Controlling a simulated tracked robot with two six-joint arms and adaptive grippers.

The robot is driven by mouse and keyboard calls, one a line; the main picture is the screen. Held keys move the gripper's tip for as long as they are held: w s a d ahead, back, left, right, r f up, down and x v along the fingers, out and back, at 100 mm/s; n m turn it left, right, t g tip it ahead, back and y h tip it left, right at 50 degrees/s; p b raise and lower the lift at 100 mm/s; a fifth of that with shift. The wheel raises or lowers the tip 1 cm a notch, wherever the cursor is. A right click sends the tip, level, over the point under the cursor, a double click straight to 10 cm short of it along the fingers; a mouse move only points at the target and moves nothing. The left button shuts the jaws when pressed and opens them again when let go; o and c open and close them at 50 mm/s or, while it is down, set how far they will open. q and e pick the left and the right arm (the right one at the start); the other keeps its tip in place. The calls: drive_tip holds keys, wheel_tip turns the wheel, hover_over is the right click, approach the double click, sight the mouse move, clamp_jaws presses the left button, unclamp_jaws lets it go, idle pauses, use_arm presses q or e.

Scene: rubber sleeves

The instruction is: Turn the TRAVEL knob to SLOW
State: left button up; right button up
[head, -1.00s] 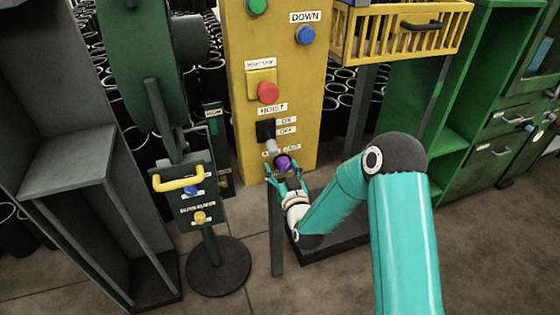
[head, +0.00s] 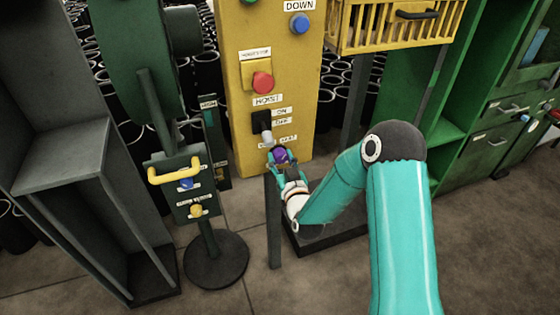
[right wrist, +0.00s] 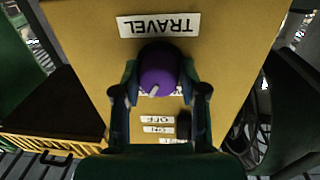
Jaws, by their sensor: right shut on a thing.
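The TRAVEL knob (head: 280,154) is a purple round knob low on the yellow hoist panel (head: 240,110). In the right wrist view the knob (right wrist: 158,66) sits between my two fingers, below the upside-down TRAVEL label (right wrist: 160,25). A white mark on it points down and slightly left there. The scale words by the knob are partly hidden and I cannot read SLOW. My right gripper (head: 281,159) is shut on the knob, and its fingers also show in the right wrist view (right wrist: 160,82). My left gripper is not in view.
Above the knob are the HOIST ON/OFF lever (head: 264,125), a red button (head: 262,82) and a blue DOWN button (head: 299,23). A green stand with a yellow handle (head: 174,171) is to the left. A yellow basket (head: 390,28) is at upper right.

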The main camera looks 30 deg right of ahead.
drive_tip(key=n+b, duration=0.3)
drive_tip(key=b, duration=0.1)
drive_tip(key=n+b, duration=0.3)
drive_tip(key=b, duration=0.1)
drive_tip(key=n+b, duration=0.3)
drive_tip(key=b, duration=0.2)
drive_tip(key=shift+a+f+n+t, duration=0.1)
drive_tip(key=shift+f+n+t, duration=0.2)
drive_tip(key=shift+t, duration=0.1)
drive_tip(key=shift+r+n+y+b, duration=0.15)
drive_tip(key=shift+n+y+b, duration=0.25)
drive_tip(key=shift+n+b, duration=0.85)
drive_tip(key=shift+n, duration=0.25)
drive_tip(key=o, duration=1.2)
drive_tip(key=shift+c, duration=0.2)
drive_tip(key=v, duration=0.7)
drive_tip(key=shift+s, duration=0.15)
drive_tip(key=shift+a, duration=0.1)
